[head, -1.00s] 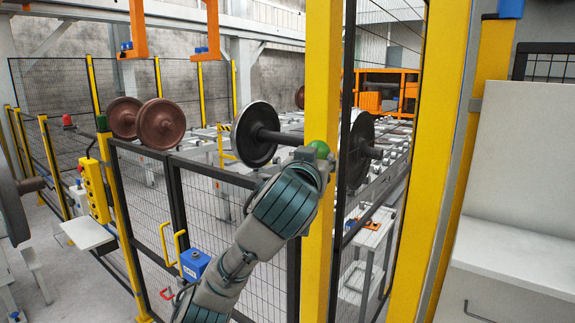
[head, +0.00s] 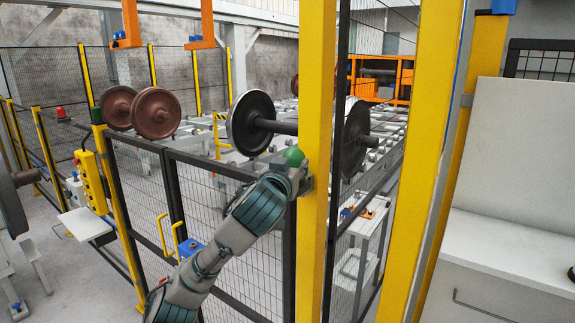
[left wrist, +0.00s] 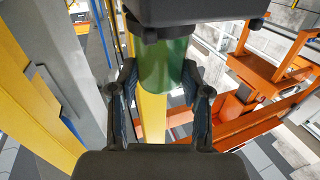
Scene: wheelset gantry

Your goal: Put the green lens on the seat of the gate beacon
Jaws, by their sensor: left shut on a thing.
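The green lens (head: 294,157) is held in my left gripper (head: 300,172), just left of the thick yellow post in the head view. In the left wrist view the lens (left wrist: 165,66) sits between both fingers of the gripper (left wrist: 160,85). A dark green cap (head: 97,116) tops a yellow gate post at the left. A red lamp (head: 60,112) stands farther left. I cannot tell for sure which of these is the gate beacon, and no bare seat shows clearly. My right gripper is not in view.
The thick yellow post (head: 317,90) stands right beside my left gripper. Mesh gate panels (head: 212,190) stand behind my arm. A yellow control box (head: 91,182) hangs at the left gate post. Wheelsets (head: 252,122) rest beyond the fence. A white cabinet (head: 515,170) fills the right.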

